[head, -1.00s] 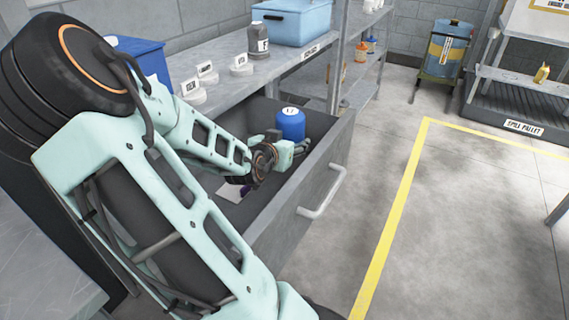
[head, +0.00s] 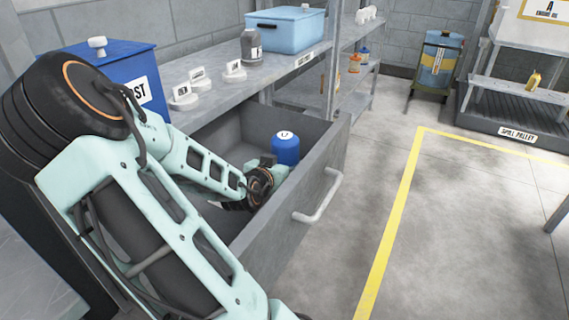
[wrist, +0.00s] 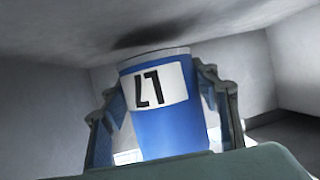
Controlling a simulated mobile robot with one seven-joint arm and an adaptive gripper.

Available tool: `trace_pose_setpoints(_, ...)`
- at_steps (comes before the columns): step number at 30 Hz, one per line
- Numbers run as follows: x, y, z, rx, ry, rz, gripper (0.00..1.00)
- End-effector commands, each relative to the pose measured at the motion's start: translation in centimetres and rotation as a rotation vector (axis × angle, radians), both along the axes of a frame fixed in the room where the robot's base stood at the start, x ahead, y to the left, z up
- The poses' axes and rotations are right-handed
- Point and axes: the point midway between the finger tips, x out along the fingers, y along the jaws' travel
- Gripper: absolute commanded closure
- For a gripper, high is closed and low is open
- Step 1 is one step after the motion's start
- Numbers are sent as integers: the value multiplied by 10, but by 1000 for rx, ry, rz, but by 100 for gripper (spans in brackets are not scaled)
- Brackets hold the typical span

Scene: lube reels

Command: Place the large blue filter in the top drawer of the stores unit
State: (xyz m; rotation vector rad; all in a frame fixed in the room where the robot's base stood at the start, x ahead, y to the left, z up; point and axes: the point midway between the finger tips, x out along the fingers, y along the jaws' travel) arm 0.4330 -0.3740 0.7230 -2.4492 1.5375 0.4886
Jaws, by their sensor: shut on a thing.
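The large blue filter (head: 286,149) has a white label, marked L7 in the wrist view (wrist: 165,120). My gripper (head: 271,160) is shut on it, with one finger on each side in the wrist view. Filter and gripper are inside the open top drawer (head: 330,155) of the grey stores unit, near its far right corner. The filter looks roughly upright in the head view. Its lower end is hidden, so I cannot tell whether it touches the drawer floor.
The drawer handle (head: 318,198) sticks out in front.

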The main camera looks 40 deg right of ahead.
Motion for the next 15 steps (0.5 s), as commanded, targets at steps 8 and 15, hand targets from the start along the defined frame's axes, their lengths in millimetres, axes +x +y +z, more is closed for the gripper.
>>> trace_pose_setpoints(8,0,0,-1,0,0,0,30)
trace_pose_setpoints(15,0,0,-1,0,0,0,27)
